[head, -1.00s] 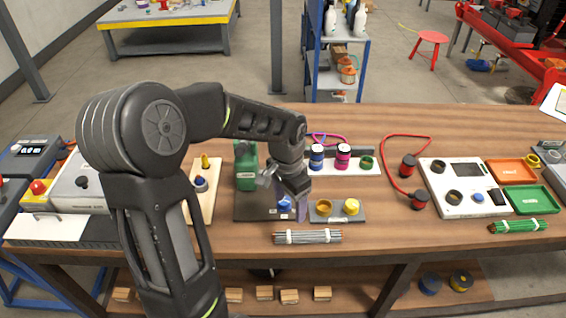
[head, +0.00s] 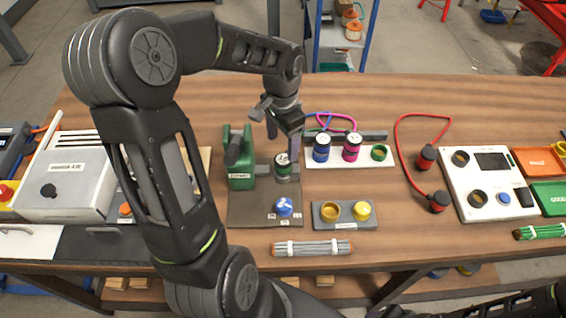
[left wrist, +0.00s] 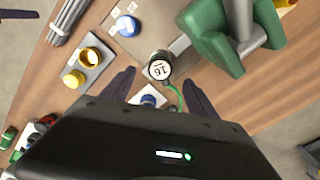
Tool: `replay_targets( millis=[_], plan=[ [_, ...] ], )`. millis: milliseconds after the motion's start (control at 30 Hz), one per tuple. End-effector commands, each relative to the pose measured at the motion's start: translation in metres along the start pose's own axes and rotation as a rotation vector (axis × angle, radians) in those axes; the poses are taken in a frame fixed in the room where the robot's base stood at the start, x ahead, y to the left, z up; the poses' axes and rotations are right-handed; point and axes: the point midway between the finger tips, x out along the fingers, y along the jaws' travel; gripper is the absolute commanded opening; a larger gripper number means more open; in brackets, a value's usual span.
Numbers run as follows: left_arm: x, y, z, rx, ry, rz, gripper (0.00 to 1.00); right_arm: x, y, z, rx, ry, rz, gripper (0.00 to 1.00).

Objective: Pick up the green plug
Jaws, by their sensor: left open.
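My left gripper (head: 286,134) is open and empty, just behind and above the plug in the head view. In the left wrist view the plug top lies just beyond the gap between the open fingers (left wrist: 158,92).
A white rack holds a blue plug (head: 321,147), a magenta plug (head: 351,146) and an empty green ring (head: 379,152). A blue knob (head: 284,206) sits on the plate in front.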

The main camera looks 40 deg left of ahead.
Motion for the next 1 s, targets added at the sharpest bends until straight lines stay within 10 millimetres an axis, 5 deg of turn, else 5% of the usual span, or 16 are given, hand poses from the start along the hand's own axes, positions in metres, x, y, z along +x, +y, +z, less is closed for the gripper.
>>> replay_targets(
  millis=[367,733,1000],
  plan=[
    [0.028,0.000,0.000,0.000,-0.001,0.001,0.68,0.019,0.005,-0.002,-0.004,0.006,-0.006,0.36],
    [0.030,0.000,-0.001,0.000,0.000,0.000,0.68,0.020,0.005,-0.003,-0.005,0.007,-0.007,0.36],
    [0.070,-0.001,-0.003,-0.001,-0.001,0.001,0.68,0.047,0.012,-0.006,-0.011,0.014,-0.015,0.36]
  ],
)
